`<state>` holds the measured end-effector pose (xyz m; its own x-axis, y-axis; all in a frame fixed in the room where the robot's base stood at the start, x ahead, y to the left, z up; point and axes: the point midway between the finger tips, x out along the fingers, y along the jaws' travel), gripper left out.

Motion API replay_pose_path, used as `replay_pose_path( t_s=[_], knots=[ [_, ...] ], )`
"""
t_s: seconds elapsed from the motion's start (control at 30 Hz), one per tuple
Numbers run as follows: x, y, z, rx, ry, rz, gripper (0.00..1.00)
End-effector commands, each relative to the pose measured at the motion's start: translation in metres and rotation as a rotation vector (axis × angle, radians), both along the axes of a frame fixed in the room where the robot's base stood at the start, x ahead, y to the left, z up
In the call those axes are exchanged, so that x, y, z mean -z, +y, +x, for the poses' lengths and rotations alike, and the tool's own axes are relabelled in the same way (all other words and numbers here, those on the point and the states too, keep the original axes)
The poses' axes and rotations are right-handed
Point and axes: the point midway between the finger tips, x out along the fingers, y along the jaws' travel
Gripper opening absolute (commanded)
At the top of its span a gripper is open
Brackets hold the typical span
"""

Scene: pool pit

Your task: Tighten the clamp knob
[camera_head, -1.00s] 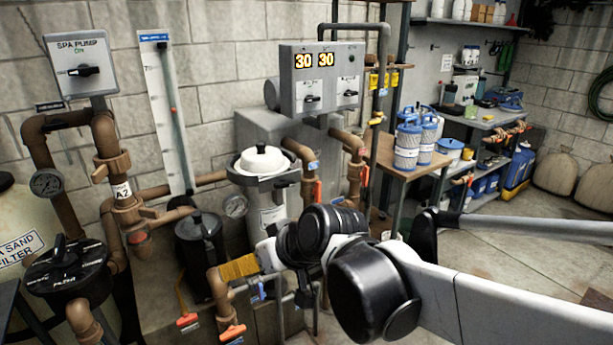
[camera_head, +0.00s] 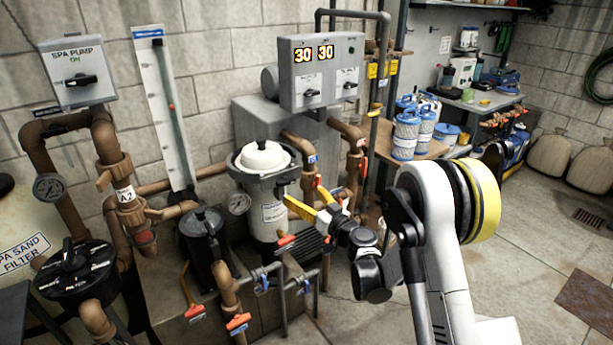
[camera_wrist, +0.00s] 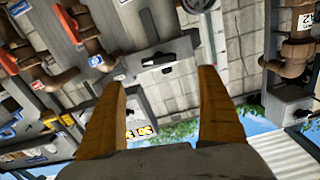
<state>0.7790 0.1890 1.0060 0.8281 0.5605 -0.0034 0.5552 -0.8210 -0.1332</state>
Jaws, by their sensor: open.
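The white-lidded canister (camera_head: 262,160) stands upright left of centre in the head view, with a dark clamp band (camera_head: 250,174) around its top. I cannot make out the clamp knob clearly; a small dark part shows on the band's near right side. My gripper (camera_head: 303,190) is open and empty, its yellow fingers in front of and to the right of the canister. In the wrist view my gripper (camera_wrist: 162,78) shows two spread yellow fingers with nothing between them. The wrist view is upside down and shows the wall and control box beyond the fingers.
The control box (camera_head: 320,72) with lit digits stands above and behind the canister. Brown pipes (camera_head: 352,165) with red handles are close on its right. A black lidded pot (camera_head: 205,238) and low valves (camera_head: 238,322) stand in front.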

Motion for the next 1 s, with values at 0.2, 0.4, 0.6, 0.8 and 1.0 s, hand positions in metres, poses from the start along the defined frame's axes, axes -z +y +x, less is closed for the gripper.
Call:
replay_pose_path(
  t_s=[0.2,0.4,0.6,0.8,1.0],
  knots=[
    [0.004,0.014,0.019,0.0,-0.003,0.002,0.86],
    [0.005,0.037,0.053,0.0,-0.003,0.002,0.86],
    [0.004,0.054,0.079,0.001,-0.003,0.002,0.86],
    [0.002,0.061,0.089,0.0,-0.002,0.002,0.86],
    [0.002,0.061,0.09,0.0,-0.002,0.002,0.86]
  ],
)
